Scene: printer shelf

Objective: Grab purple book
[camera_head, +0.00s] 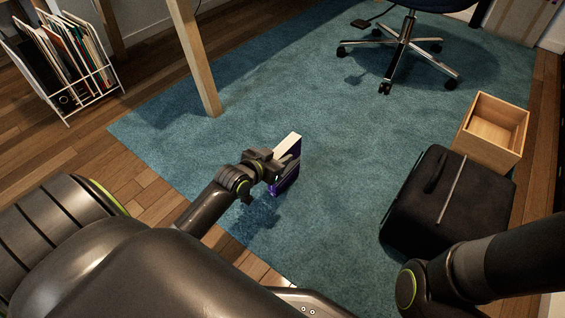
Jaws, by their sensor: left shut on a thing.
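The purple book (286,183) is upright and tilted over the blue rug, with its pale page edges (288,143) facing up. My left gripper (280,162) is shut on the book, near its upper part. The gripper covers part of the book. I cannot tell whether the book's lower edge touches the rug. My right arm comes in at the lower right, but its gripper is not in view.
A black case (450,200) and an open wooden box (492,132) stand at the right. A wheeled chair base (403,42) is at the back. A wooden leg (195,55) and a white file rack (68,75) are at the left. The rug's middle (320,100) is clear.

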